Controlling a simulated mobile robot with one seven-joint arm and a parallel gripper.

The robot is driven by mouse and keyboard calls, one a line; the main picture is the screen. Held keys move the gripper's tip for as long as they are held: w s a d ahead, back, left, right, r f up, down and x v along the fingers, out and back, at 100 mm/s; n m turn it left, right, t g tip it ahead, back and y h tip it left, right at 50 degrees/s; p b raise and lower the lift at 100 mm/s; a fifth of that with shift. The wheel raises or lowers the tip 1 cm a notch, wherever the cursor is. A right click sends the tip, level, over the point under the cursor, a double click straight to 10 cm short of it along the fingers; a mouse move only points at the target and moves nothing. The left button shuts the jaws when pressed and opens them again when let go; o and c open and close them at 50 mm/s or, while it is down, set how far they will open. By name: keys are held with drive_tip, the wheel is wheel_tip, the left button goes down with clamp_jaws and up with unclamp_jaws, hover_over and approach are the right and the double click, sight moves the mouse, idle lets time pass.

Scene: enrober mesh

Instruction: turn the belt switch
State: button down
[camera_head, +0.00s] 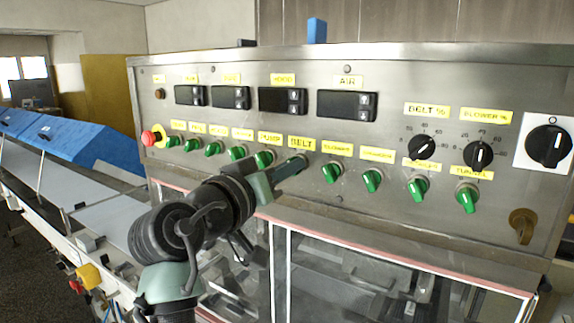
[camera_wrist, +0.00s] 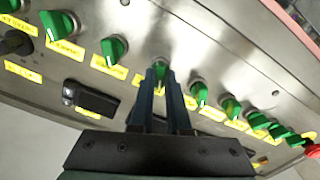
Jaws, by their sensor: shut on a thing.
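The belt switch is a green rotary knob on the steel control panel (camera_head: 390,190). In the head view its yellow BELT label (camera_head: 301,143) shows, but my gripper (camera_head: 293,165) hides the knob below it. In the wrist view the green belt switch (camera_wrist: 161,67) shows between the tips of my dark fingers (camera_wrist: 161,76). The fingers are shut on the knob from both sides. How far the knob is turned cannot be told, as the fingers cover most of it.
Similar green knobs stand close on both sides, such as one to the left (camera_head: 264,158) and one to the right (camera_head: 332,171). A red emergency button (camera_head: 150,138) is at the panel's left end. Black dials (camera_head: 421,147) sit at the right. Clear guard panels (camera_head: 390,270) lie below.

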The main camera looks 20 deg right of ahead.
drive_tip(key=shift+n, duration=0.6)
drive_tip(key=c, duration=0.9)
unclamp_jaws()
drive_tip(key=b+v, duration=0.5)
drive_tip(key=v, duration=0.8)
